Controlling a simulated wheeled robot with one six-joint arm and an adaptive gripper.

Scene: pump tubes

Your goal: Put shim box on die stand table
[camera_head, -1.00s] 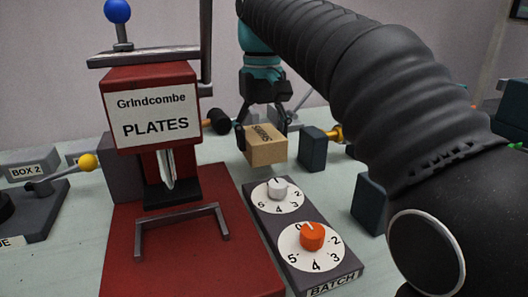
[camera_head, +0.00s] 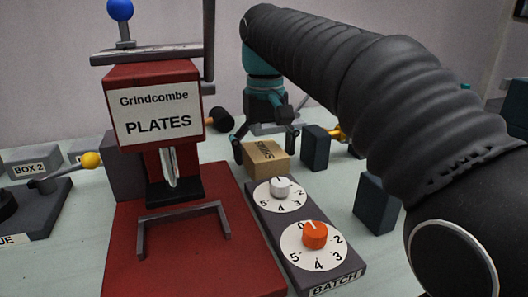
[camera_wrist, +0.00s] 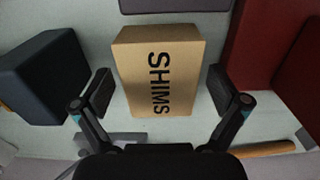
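The shim box (camera_head: 267,160) is a tan carton marked SHIMS. It sits on the pale green table (camera_head: 353,250), behind the dial panel. In the wrist view the shim box (camera_wrist: 158,75) lies between my fingers, with its label facing the camera. My gripper (camera_head: 265,143) is over the box, its fingers spread to either side. The wrist view shows my gripper (camera_wrist: 158,92) open, with a visible gap between each finger and the box. The underside of the box is hidden.
A red press with a PLATES sign (camera_head: 160,110) stands to the left. The dial panel (camera_head: 290,250) is in front of the box. Dark blocks (camera_head: 316,148) and (camera_head: 377,203) stand to the right. BOX 2 (camera_head: 32,165) is at the far left.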

